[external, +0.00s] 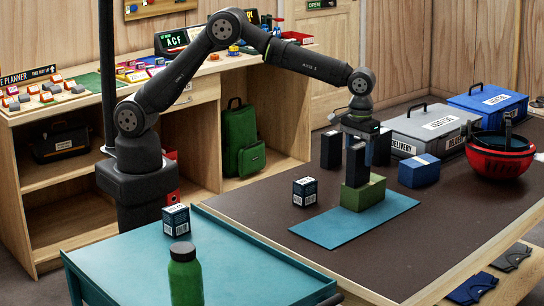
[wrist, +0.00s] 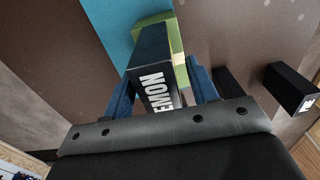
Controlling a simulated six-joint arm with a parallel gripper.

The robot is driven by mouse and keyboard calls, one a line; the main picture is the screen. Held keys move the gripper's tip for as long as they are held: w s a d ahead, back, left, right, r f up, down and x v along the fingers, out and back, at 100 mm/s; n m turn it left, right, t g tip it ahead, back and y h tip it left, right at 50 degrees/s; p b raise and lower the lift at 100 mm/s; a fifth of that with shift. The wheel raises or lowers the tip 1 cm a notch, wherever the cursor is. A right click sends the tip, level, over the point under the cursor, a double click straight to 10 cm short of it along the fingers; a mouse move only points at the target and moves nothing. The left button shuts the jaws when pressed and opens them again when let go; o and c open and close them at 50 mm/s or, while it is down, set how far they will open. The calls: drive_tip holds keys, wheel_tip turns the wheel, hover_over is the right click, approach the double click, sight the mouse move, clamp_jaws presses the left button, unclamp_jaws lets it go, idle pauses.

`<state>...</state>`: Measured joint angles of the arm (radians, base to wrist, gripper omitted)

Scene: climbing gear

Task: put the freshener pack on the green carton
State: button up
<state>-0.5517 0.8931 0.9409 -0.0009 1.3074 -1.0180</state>
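The freshener pack (external: 356,166) is a dark upright box. It appears to stand on top of the green carton (external: 362,195). In the wrist view the pack (wrist: 153,68) shows white lettering ending in "EMON", with the green carton (wrist: 180,72) partly hidden behind it. My gripper (external: 359,141) is right above the carton, pointing down. In the wrist view its two blue fingers (wrist: 160,85) stand on either side of the pack. A strip of green shows between the pack and the right finger, so the fingers look open; contact on the left side is unclear.
The carton stands on a blue mat (external: 328,227). Dark boxes stand behind it, at left (external: 331,150) and right (external: 381,148). A small labelled box (external: 304,192) is left of the mat. A blue box (external: 419,171) and a red bowl (external: 500,160) are to the right.

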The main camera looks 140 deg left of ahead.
sight(359, 145)
wheel_tip(359, 145, up, 12)
drive_tip(key=shift+r, duration=0.15)
idle(0.6)
wheel_tip(359, 145, down, 12)
drive_tip(key=shift+r, duration=1.9)
drive_tip(key=shift+f, duration=0.1)
